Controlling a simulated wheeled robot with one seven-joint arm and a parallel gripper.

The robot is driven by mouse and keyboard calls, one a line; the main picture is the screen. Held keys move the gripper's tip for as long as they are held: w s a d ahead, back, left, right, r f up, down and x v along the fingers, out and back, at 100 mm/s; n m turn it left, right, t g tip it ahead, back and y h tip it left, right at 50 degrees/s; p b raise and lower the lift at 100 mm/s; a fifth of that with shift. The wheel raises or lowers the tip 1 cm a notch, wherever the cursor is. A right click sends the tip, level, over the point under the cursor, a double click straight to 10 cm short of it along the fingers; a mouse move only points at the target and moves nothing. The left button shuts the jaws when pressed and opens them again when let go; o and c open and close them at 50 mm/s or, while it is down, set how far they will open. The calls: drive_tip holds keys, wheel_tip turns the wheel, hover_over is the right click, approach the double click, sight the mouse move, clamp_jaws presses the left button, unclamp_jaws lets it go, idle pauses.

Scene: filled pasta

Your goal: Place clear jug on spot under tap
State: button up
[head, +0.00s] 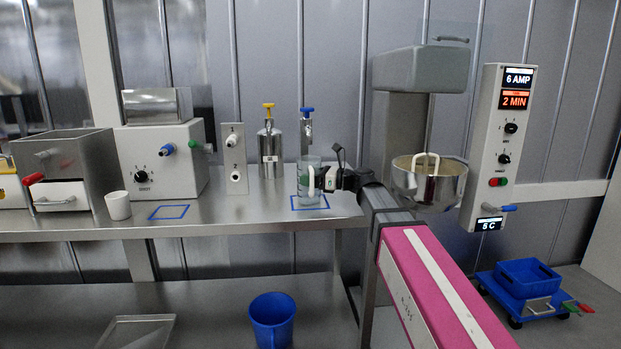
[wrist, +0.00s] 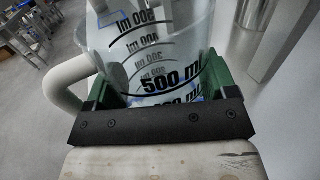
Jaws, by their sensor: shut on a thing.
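The clear jug (head: 309,180) has measuring marks and a white handle. It stands upright at the blue outlined spot (head: 310,203) on the steel counter, beneath the tap with the blue handle (head: 307,112). I cannot tell whether its base touches the counter. My gripper (head: 340,179) reaches in from the right and is shut on the jug. In the wrist view the jug (wrist: 155,55) fills the space between my gripper's green fingers (wrist: 157,92), its handle at the left.
A metal canister with a yellow top (head: 269,150) stands left of the tap. A white cup (head: 118,205) and another blue outline (head: 169,212) are further left. A mixer bowl (head: 430,182) is to the right. A blue jug (head: 272,318) stands on the lower shelf.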

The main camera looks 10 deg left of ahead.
drive_tip(key=shift+f, duration=0.1)
drive_tip(key=o, duration=0.9)
drive_tip(key=shift+d, duration=0.3)
drive_tip(key=d, duration=0.3)
drive_tip(key=s+d, duration=0.1)
drive_tip(key=d, duration=0.7)
drive_tip(key=shift+s+d, duration=0.15)
drive_tip(key=shift+s, duration=0.05)
